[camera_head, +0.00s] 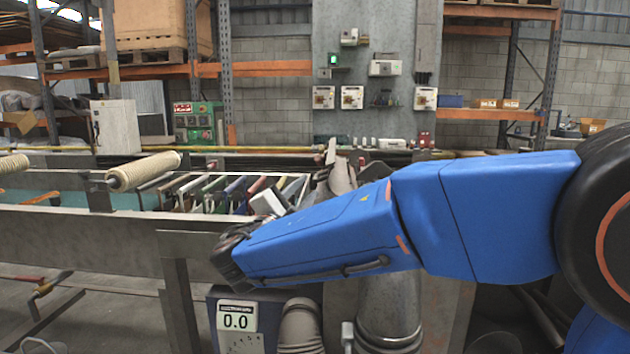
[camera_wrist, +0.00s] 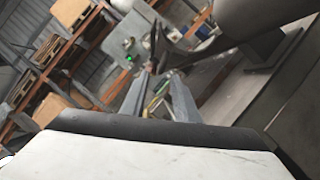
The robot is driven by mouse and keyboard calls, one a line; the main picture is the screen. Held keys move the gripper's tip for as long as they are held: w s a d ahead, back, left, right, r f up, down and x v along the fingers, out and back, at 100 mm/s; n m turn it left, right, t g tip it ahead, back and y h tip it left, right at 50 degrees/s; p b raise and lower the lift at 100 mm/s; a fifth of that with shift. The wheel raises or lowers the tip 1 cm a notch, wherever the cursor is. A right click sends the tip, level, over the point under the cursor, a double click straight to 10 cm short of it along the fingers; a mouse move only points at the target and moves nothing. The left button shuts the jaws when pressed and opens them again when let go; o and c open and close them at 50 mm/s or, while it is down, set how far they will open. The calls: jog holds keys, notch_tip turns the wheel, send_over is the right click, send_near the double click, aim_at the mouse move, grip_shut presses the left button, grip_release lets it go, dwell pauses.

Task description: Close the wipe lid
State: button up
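I cannot make out a wipe container or its lid in either view. My blue arm reaches in from the right in the head view and ends in a dark wrist joint left of centre. A small pale grey block shows just behind the forearm; I cannot tell whether it is part of my gripper. In the wrist view a white surface with a black edge fills the bottom, probably my own gripper body.
A grey metal frame (camera_head: 90,232) with a cream roller (camera_head: 143,171) and several coloured slats runs across the left. Grey pipes (camera_head: 390,305) stand beneath the arm. A green control box (camera_head: 194,122) is farther back.

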aim_at(315, 177)
jog(key=shift+x, duration=3.15)
jog(key=shift+c, duration=0.7)
grip_shut()
